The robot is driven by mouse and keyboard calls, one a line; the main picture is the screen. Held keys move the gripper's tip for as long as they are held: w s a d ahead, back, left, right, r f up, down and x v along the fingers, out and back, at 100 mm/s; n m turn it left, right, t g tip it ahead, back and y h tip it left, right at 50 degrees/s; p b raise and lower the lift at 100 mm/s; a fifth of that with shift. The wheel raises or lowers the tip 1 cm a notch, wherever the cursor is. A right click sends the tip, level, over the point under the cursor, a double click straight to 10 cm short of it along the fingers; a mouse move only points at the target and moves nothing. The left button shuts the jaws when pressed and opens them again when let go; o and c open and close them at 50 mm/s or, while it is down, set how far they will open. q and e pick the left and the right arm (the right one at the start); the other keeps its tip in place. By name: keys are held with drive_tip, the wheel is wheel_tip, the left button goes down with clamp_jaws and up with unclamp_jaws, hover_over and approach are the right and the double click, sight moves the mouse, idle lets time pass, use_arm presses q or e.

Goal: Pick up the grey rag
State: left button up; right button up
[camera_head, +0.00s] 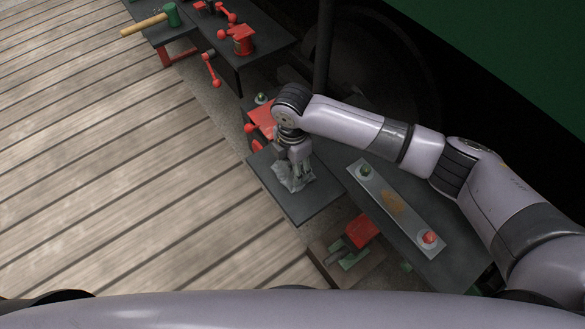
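The grey rag (283,183) lies crumpled on a dark flat surface (312,205) near the middle of the view. My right arm comes in from the right and reaches over the bench. My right gripper (298,178) points down at the rag, with its fingertips at or just above the cloth. The gripper covers part of the rag. Gripper and rag are close in colour and small, so I cannot tell whether the fingers are closed on it. My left gripper is not in view.
A panel with a green button (366,170) and a red button (429,237) lies right of the rag. A red vise (240,40) and a green-headed mallet (150,23) are at the back. A red-topped device (360,232) sits below. Wooden planks (110,170) on the left are clear.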

drive_tip(key=shift+c, duration=1.1)
drive_tip(key=shift+r, duration=0.1)
wheel_tip(320, 180, up, 20)
